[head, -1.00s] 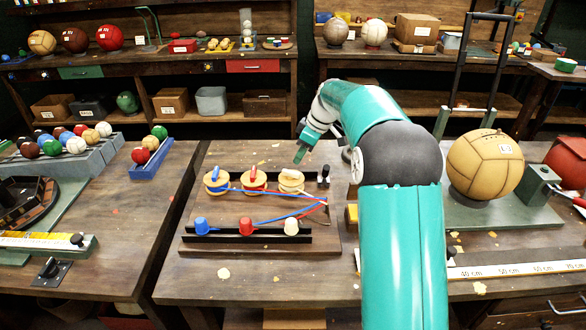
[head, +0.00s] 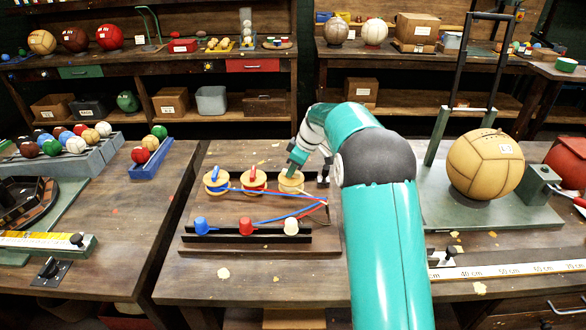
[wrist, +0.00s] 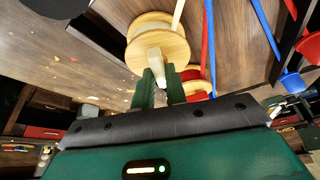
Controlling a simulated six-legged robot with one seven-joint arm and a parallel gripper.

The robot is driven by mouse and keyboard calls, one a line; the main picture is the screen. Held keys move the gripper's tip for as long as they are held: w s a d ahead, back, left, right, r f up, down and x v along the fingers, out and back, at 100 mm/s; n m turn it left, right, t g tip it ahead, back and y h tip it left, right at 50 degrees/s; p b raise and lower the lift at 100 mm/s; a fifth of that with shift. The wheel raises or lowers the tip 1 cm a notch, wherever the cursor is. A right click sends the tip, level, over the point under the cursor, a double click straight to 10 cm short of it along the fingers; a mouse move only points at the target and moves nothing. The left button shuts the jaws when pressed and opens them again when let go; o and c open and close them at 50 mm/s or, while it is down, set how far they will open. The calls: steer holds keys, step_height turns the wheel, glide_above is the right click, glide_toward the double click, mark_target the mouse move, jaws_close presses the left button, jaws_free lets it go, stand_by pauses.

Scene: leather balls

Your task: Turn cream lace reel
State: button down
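The cream lace reel (head: 291,182) is the right one of three reels on the wooden board (head: 262,248). In the wrist view the reel (wrist: 165,45) is a pale wooden spool with a short light handle (wrist: 154,60) sticking out. My gripper (head: 293,168) is at the top of the cream reel. In the wrist view the two green fingertips of my gripper (wrist: 160,75) stand close on both sides of the handle, with little gap.
A blue reel (head: 216,182) and a red reel (head: 253,182) stand left of the cream one. Blue, red and cream cups (head: 291,226) sit on a black rail in front. Blue and red laces cross the board. A large tan ball (head: 485,165) stands at right.

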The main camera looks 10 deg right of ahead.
steer(key=shift+m, duration=0.3)
steer(key=m, duration=0.2)
steer(key=m+t+h, duration=0.1)
steer(key=m, duration=0.2)
steer(key=shift+s+a+t+h, duration=0.1)
steer(key=shift+a+t+h, duration=0.1)
steer(key=shift+t+h, duration=0.1)
steer(key=m+h, duration=0.1)
steer(key=m, duration=0.2)
steer(key=m+h, duration=0.1)
steer(key=m, duration=0.2)
steer(key=shift+a+t, duration=0.1)
steer(key=shift+t, duration=0.2)
steer(key=c, duration=1.4)
jaws_free()
steer(key=shift+c, duration=0.2)
steer(key=v, duration=1.4)
steer(key=shift+a, duration=0.15)
